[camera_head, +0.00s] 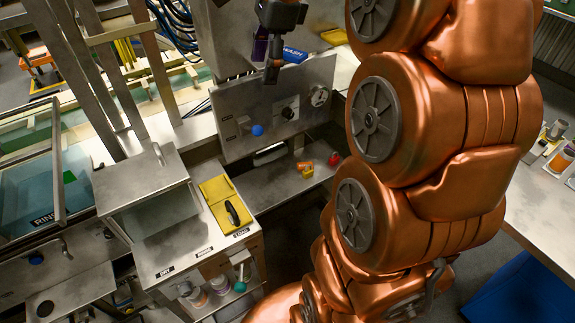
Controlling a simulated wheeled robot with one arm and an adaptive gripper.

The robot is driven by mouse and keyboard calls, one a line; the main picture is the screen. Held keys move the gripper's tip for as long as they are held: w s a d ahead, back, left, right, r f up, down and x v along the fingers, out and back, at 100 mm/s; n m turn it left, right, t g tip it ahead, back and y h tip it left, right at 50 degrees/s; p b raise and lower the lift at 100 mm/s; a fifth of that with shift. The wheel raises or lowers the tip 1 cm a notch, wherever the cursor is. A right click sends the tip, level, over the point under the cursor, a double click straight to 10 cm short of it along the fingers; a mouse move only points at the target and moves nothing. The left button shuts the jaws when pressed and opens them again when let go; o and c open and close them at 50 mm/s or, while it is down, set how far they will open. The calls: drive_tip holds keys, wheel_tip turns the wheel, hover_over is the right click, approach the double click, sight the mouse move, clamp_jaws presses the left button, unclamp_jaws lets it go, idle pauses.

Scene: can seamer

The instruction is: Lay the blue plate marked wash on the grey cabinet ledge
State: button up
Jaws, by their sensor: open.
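My gripper (274,68) hangs at the top centre, in front of the upright grey cabinet panel. It is open, and nothing shows held in it. A small blue piece with white lettering (294,55) shows just right of the fingers, partly hidden by them. The lettering is too small to read, so I cannot tell whether it is the plate marked wash. A grey metal ledge (285,185) runs below the panel, partly hidden by my copper arm.
An orange and yellow item (306,169) and a red ball-like item (334,159) sit on the ledge. A yellow tray (215,188) lies on the left cabinet. A tank labelled RINSE (30,185) stands far left. Bottles (560,158) crowd the right bench.

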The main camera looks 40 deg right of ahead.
drive_tip(key=s+a+f+n+g, duration=0.1)
drive_tip(key=s+a+f+n, duration=0.3)
drive_tip(key=s+f+n, duration=0.3)
drive_tip(key=s+a+f+n+g+h, duration=0.1)
drive_tip(key=s+a+f+n, duration=0.3)
drive_tip(key=s+f+n, duration=0.3)
drive_tip(key=s+a+f+n+g+h, duration=0.1)
drive_tip(key=s+a+f+n, duration=0.3)
drive_tip(key=s+f+n, duration=0.3)
drive_tip(key=shift+s+g, duration=0.4)
drive_tip(key=shift+s, duration=0.4)
drive_tip(key=shift+f, duration=0.1)
drive_tip(key=shift+f+b, duration=0.6)
drive_tip(key=shift+b, duration=0.05)
